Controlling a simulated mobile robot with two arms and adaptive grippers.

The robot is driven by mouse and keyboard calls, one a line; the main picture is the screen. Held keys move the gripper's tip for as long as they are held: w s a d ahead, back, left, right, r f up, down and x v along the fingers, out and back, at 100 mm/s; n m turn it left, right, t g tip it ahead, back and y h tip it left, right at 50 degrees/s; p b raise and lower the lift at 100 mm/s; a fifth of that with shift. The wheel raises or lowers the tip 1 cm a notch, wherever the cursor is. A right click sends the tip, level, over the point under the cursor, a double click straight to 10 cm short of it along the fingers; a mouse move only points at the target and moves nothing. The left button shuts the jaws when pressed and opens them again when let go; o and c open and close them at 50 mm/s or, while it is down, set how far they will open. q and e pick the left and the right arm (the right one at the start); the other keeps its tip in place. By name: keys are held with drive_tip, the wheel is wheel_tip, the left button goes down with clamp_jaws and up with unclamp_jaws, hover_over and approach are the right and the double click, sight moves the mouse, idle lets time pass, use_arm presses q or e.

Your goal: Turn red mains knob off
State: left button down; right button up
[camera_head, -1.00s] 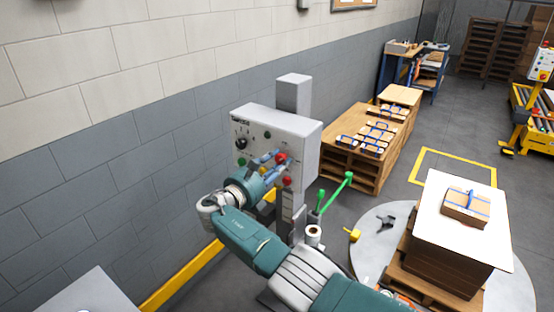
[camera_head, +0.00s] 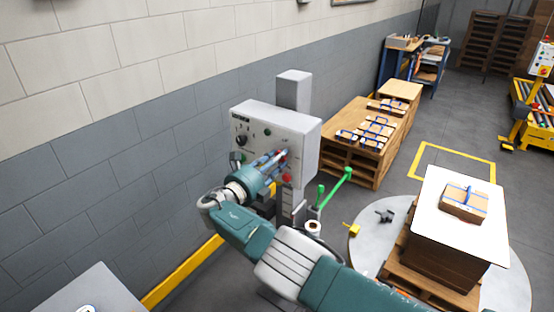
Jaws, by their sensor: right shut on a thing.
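The grey control box (camera_head: 300,136) stands on a post beside the wall. My left gripper is not in view.
A green handle (camera_head: 336,184) and a white roll (camera_head: 313,228) are close to the post, right of my right arm. A pallet stack with a white sheet (camera_head: 430,205) stands on a round plate (camera_head: 370,238). Wooden pallets with boxes (camera_head: 350,155) stand behind the box.

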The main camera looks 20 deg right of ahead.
drive_tip(key=shift+d+n, duration=0.1)
drive_tip(key=shift+n, duration=0.2)
drive_tip(key=o, duration=1.2)
drive_tip(key=shift+c, duration=0.2)
drive_tip(key=shift+w, duration=0.1)
